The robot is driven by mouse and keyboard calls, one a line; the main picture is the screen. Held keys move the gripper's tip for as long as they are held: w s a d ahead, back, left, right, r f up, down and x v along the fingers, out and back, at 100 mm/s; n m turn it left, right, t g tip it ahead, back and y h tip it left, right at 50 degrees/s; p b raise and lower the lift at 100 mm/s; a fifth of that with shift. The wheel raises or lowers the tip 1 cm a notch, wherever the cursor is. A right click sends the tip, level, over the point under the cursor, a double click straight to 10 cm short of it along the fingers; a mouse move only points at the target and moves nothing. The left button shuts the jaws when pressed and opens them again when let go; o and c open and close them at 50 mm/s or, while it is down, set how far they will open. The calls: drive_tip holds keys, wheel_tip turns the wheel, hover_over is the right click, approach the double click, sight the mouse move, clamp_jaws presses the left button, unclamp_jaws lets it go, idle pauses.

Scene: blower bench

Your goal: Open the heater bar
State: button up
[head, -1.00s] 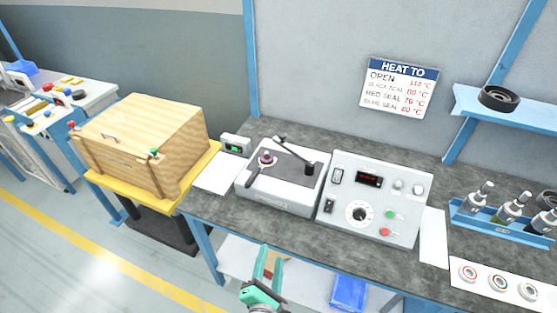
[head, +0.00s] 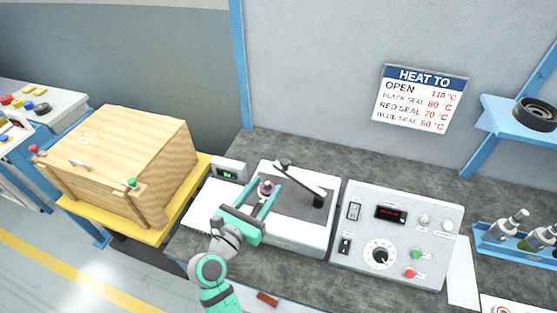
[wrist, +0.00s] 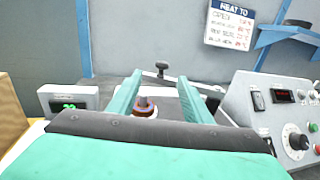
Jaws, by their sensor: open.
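The heater (head: 293,240) is a low white box with a grey top on the bench. Its heater bar (head: 302,179) is a pale bar running from a black post at the right to a dark knob (head: 285,163) at the back. A small ring-shaped part (head: 266,188) with a purple and orange look sits on the left of the top. My gripper (head: 265,184) is open over the heater's left side, apart from the bar. In the wrist view the ring part (wrist: 146,107) shows between the fingers, with the bar's knob (wrist: 162,66) beyond them.
A control box (head: 397,235) with a red display and dial stands right of the heater. A small green-lit meter (head: 228,170) is at the back left. A wooden box (head: 125,165) stands left. A sign (head: 419,98) listing temperatures hangs on the wall.

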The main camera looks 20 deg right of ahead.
sight(283, 166)
drive_tip(key=x, duration=1)
drive_tip(key=shift+s+d, duration=0.15)
drive_tip(key=shift+d, duration=0.1)
drive_tip(key=shift+c, duration=0.6)
clamp_jaws()
